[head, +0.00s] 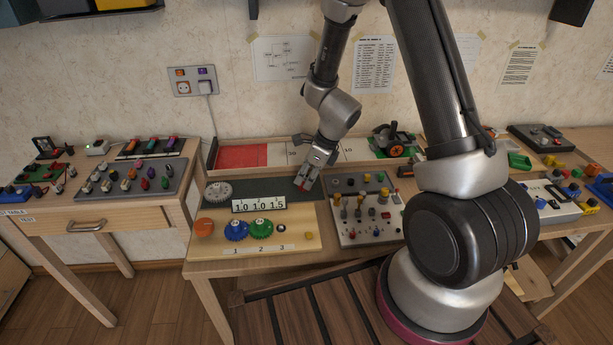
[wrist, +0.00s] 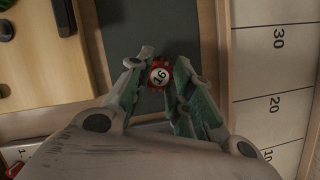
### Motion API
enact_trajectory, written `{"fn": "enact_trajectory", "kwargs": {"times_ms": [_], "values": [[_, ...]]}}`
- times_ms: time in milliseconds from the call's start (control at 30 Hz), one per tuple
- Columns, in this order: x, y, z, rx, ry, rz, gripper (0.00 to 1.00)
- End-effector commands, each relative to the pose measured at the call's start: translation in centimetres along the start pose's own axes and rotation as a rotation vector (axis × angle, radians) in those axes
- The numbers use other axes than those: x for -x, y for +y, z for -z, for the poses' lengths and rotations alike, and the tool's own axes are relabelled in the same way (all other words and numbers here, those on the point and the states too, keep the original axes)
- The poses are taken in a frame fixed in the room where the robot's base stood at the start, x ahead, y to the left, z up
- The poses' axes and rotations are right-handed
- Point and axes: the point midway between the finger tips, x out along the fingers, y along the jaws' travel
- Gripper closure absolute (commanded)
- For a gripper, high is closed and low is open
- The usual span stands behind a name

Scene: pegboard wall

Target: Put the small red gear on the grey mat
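The small red gear (wrist: 160,74), with a white face marked 16, sits between the fingertips of my gripper (wrist: 162,70) in the wrist view. Both fingers appear to touch its sides. In the head view my gripper (head: 304,183) points down at the right end of the dark grey mat (head: 275,189), and a bit of red shows at its tips. The mat (wrist: 150,25) lies beneath the gear in the wrist view. I cannot tell whether the gear touches the mat or is just above it.
In front is a wooden board (head: 290,240) with orange, blue and green gears. A panel of knobs (head: 367,210) stands close on the right.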

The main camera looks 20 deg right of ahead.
Motion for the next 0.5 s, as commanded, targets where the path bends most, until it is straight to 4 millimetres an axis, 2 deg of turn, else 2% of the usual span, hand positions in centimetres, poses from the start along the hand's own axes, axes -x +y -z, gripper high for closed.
{"fn": "enact_trajectory", "kwargs": {"times_ms": [33, 67, 100, 367, 500], "values": [[0.0, 0.0, 0.0, 0.0, 0.0, 0.0, 0.66], [0.0, 0.0, 0.0, 0.0, 0.0, 0.0, 0.6], [0.0, 0.0, 0.0, 0.0, 0.0, 0.0, 0.59], [0.1, 0.0, 0.0, 0.0, 0.0, 0.0, 0.59], [1.1, 0.0, -0.2, 0.002, -0.002, 0.002, 0.59]]}}
